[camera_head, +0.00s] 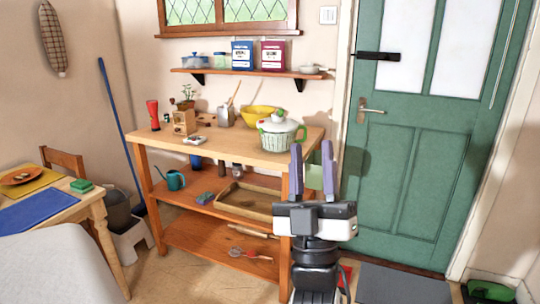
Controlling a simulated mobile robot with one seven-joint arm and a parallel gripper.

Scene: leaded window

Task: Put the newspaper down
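My gripper (312,160) points upward in front of the right end of the wooden shelf unit, with its two purple-grey fingers apart. A pale green patch (315,178) shows between the fingers. I cannot tell whether it is a held thing or something behind them. I see nothing that I can clearly make out as a newspaper.
The wooden shelf unit (222,146) holds a lidded pot (278,136), a yellow bowl (258,116) and a tray (246,201). A table (86,208) with blue (40,207) and yellow mats stands left. A green door (415,150) and grey doormat (402,284) are right.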

